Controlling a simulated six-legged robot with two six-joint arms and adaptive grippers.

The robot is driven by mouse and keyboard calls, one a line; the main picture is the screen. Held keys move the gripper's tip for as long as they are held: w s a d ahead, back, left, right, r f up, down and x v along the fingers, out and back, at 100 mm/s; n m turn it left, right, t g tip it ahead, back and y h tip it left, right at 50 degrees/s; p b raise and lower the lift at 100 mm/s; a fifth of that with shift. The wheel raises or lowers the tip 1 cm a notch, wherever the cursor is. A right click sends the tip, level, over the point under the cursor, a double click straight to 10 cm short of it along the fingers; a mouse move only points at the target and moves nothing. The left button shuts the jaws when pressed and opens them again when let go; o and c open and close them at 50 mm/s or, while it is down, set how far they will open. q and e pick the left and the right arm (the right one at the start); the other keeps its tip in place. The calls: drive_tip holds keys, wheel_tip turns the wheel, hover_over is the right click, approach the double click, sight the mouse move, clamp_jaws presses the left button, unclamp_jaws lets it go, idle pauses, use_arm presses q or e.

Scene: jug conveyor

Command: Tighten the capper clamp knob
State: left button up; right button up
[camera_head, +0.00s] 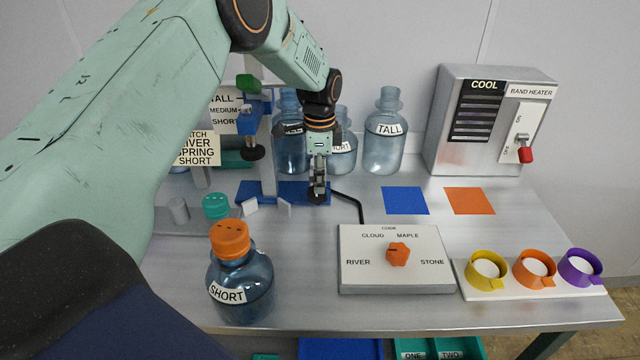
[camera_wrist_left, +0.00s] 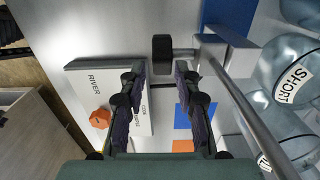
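The capper stands at the back left, with a blue base (camera_head: 252,190), a grey post (camera_head: 268,160) and a green part on top (camera_head: 246,84). In the left wrist view a black knob (camera_wrist_left: 162,47) sits on a short shaft beside a grey block (camera_wrist_left: 230,52); I take it for the clamp knob. My left gripper (camera_head: 318,196) points down at the right end of the blue base. In the wrist view the gripper (camera_wrist_left: 160,72) is open, its fingers either side of the line to the knob, which shows just past the tips. The head view hides the knob. My right gripper is not in view.
An orange-capped SHORT jug (camera_head: 240,285) stands in front left, and a TALL jug (camera_head: 385,140) behind. A code box with an orange dial (camera_head: 398,254) lies right of the capper. The band heater (camera_head: 490,120) and coloured rings (camera_head: 535,268) are at the right.

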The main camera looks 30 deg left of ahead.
use_arm(q)
drive_tip(key=f, duration=0.3)
drive_tip(key=shift+a, duration=0.3)
drive_tip(key=shift+w+f, duration=0.15)
drive_tip(key=shift+f, duration=0.1)
drive_tip(key=shift+d, duration=0.15)
drive_tip(key=shift+d+r, duration=0.1)
drive_tip(key=shift+c, duration=0.9)
drive_tip(key=shift+a, duration=0.2)
drive_tip(key=c, duration=0.4)
drive_tip(key=shift+d, duration=0.1)
clamp_jaws()
